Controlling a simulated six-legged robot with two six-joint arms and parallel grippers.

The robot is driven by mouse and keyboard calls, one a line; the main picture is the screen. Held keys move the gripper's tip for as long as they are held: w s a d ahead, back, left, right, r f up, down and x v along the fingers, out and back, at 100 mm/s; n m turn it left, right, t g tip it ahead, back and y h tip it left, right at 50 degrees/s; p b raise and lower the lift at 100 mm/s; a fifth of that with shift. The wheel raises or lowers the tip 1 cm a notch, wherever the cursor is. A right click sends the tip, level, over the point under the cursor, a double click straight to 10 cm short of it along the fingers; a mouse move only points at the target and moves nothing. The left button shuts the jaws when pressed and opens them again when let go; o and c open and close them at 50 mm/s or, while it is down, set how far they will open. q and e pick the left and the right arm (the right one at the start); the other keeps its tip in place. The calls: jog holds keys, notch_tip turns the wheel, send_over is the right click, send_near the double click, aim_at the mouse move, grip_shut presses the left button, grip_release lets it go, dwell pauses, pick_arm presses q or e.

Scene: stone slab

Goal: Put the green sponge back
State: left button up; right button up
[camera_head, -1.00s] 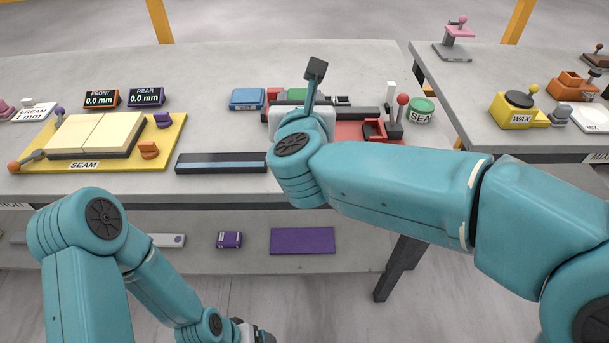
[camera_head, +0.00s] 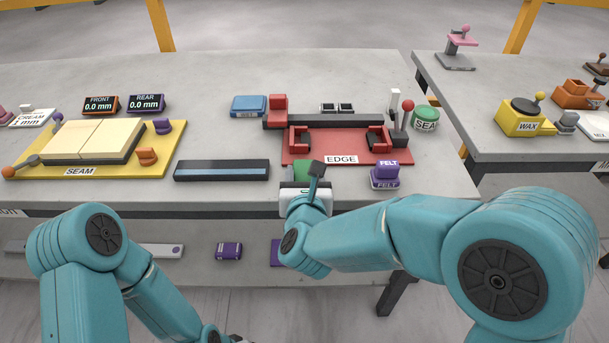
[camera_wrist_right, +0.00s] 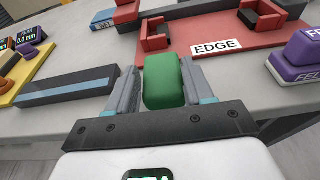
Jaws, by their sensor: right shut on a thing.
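The green sponge (camera_wrist_right: 164,82) is a rounded block between the two grey fingers of my right gripper (camera_wrist_right: 163,88) in the right wrist view. The head view shows only part of the sponge (camera_head: 303,170), behind my right gripper (camera_head: 306,175). The gripper is shut on it near the front edge of the slab, in front of the red EDGE fixture (camera_head: 340,135). I cannot tell whether the sponge touches the slab. My left arm hangs low at the left in the head view, its fingers not clearly visible.
A purple FELT block (camera_head: 385,175) stands right of my right gripper. A dark bar with a blue strip (camera_head: 221,170) lies to the left. The yellow SEAM fixture (camera_head: 165,160) is farther left. A green SEA tin (camera_head: 426,116) and a blue block (camera_head: 249,104) stand farther back.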

jog(key=shift+s, duration=0.1)
jog(key=shift+f+b, duration=0.15)
jog(key=shift+b, duration=0.15)
jog(key=o, duration=1.4)
